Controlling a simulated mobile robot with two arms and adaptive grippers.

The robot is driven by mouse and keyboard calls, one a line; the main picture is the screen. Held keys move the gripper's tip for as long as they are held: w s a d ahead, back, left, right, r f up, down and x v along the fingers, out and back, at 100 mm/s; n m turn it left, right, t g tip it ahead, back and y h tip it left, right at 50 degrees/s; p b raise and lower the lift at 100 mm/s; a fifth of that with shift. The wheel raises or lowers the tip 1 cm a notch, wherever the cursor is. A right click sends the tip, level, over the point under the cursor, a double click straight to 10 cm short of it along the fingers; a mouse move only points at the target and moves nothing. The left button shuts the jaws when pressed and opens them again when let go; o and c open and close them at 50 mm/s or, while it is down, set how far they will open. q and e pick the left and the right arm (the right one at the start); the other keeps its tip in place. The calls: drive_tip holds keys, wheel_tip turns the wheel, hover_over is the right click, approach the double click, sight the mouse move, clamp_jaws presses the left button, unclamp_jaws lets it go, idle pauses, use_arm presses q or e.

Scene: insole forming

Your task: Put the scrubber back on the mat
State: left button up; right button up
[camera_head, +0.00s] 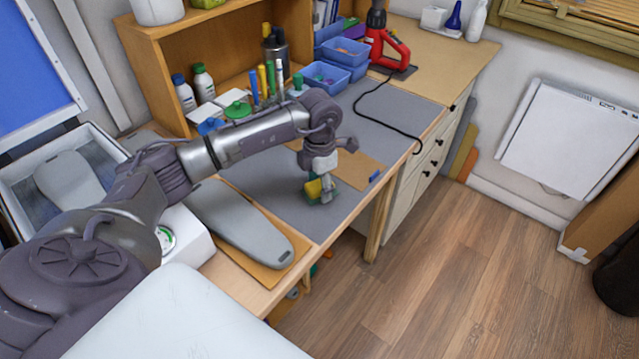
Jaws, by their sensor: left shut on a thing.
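My left gripper (322,184) comes in from the left over the grey mat (270,192) on the workbench. It points down and is shut on the scrubber (314,188), a small yellow and green block. The scrubber is over the front part of the mat; I cannot tell whether it touches the mat. The fingers hide part of the scrubber. My right gripper is not in view.
A brown sheet (358,170) lies on the mat behind the gripper. A grey insole-shaped plate (238,222) lies at the left. Blue bins (327,78), bottles and a red tool (388,48) with a black cable stand at the back.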

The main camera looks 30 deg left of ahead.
sight(320, 184)
use_arm(q)
drive_tip(key=shift+f, duration=0.15)
drive_tip(key=o, duration=1.2)
drive_tip(key=shift+r, duration=0.35)
wheel_tip(320, 184, up, 12)
drive_tip(key=b, duration=0.2)
drive_tip(key=shift+f+b, duration=0.15)
drive_tip(key=shift+b, duration=0.25)
